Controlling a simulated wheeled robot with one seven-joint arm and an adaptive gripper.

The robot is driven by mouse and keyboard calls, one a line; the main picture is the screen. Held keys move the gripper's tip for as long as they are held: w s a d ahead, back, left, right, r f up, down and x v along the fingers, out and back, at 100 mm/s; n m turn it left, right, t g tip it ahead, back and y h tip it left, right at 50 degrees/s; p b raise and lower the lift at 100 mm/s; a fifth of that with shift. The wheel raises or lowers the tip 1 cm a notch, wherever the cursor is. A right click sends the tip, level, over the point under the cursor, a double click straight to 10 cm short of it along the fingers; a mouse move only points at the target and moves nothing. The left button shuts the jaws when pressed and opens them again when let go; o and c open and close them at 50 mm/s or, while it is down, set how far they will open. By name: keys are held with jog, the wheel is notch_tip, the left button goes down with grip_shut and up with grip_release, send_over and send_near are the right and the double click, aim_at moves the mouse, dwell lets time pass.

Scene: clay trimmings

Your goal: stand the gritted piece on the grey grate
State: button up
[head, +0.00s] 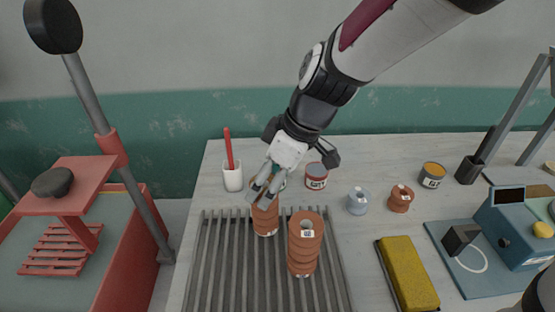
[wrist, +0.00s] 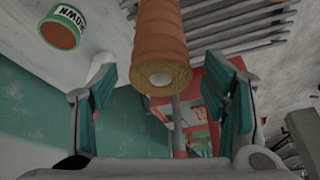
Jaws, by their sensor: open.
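The gritted piece (head: 265,220) is a ribbed terracotta column standing at the back of the grey grate (head: 212,260). My gripper (head: 262,194) hangs over its upper end and hides its top in the head view. In the wrist view, which looks upside down, the piece (wrist: 162,40) shows a tan, grainy end with a pale round spot, between and beyond my gripper's two spread fingers (wrist: 165,105). I see no finger touching it. A second ribbed terracotta column (head: 304,250) with a small label on top stands on the grate, to the right and nearer.
Behind the grate are a white cup (head: 232,179) with a red stick and a labelled tin (head: 316,176). To the right are a blue-grey spool (head: 358,201), a terracotta spool (head: 400,198), a yellow sponge (head: 408,272) and a blue device (head: 515,230). A red stand (head: 90,185) is left.

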jog(key=w+v, duration=0.1)
jog(key=v, duration=0.5)
jog(key=s+d+r+m+t+h, duration=0.1)
jog(key=s+d+r+m+h, duration=0.1)
jog(key=s+d+m, duration=0.4)
jog(key=s+d+r+m+t+h, duration=0.2)
jog(key=s+d+r+m, duration=0.1)
jog(key=s+d+m, duration=0.4)
jog(key=shift+s+d, duration=1.05)
jog(key=shift+s, duration=0.6)
